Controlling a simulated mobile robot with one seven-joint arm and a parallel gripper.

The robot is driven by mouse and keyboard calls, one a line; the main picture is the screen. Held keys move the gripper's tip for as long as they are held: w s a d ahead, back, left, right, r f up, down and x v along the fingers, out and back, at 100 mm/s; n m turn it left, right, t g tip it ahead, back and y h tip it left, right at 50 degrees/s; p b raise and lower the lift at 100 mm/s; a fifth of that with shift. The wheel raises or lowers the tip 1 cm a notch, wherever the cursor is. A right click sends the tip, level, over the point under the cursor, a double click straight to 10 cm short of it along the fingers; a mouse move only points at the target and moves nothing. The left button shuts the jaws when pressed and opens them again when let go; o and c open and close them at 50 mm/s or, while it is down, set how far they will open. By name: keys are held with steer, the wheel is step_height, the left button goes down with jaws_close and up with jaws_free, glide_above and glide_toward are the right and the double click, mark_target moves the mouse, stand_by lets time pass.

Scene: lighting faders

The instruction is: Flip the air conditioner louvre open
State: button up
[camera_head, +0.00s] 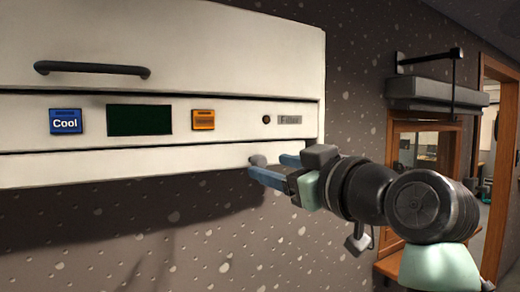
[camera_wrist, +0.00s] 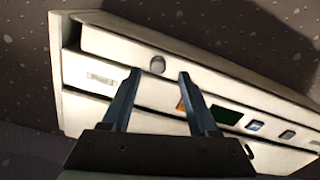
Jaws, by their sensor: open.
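The white air conditioner (camera_head: 200,55) hangs on the dark speckled wall. Its louvre (camera_head: 120,166) is the long white strip along the bottom, and in the head view it lies about in line with the front, with a dark seam above it. A small grey round knob (camera_head: 258,160) sits near the louvre's right end. My gripper (camera_head: 269,167) is open at this knob, with its blue fingers reaching in from the right. In the wrist view the knob (camera_wrist: 157,64) shows between and just beyond the two fingertips (camera_wrist: 160,76). I cannot tell whether they touch it.
Above the louvre are a blue "Cool" button (camera_head: 65,121), a dark green display (camera_head: 140,120), an orange button (camera_head: 203,119) and a small label (camera_head: 289,120). A dark handle (camera_head: 92,68) is higher up. A grey wall-mounted unit (camera_head: 435,92) and wooden-framed opening stand at right.

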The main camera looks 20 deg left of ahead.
mark_target(263, 163)
steer(key=p+x, duration=0.1)
steer(key=x, duration=0.3)
steer(key=shift+w+r+p, duration=0.1)
steer(key=shift+w+p, duration=0.1)
steer(key=shift+p, duration=0.1)
steer(key=shift+w+a, duration=0.3)
steer(key=shift+a, duration=0.1)
jaws_close()
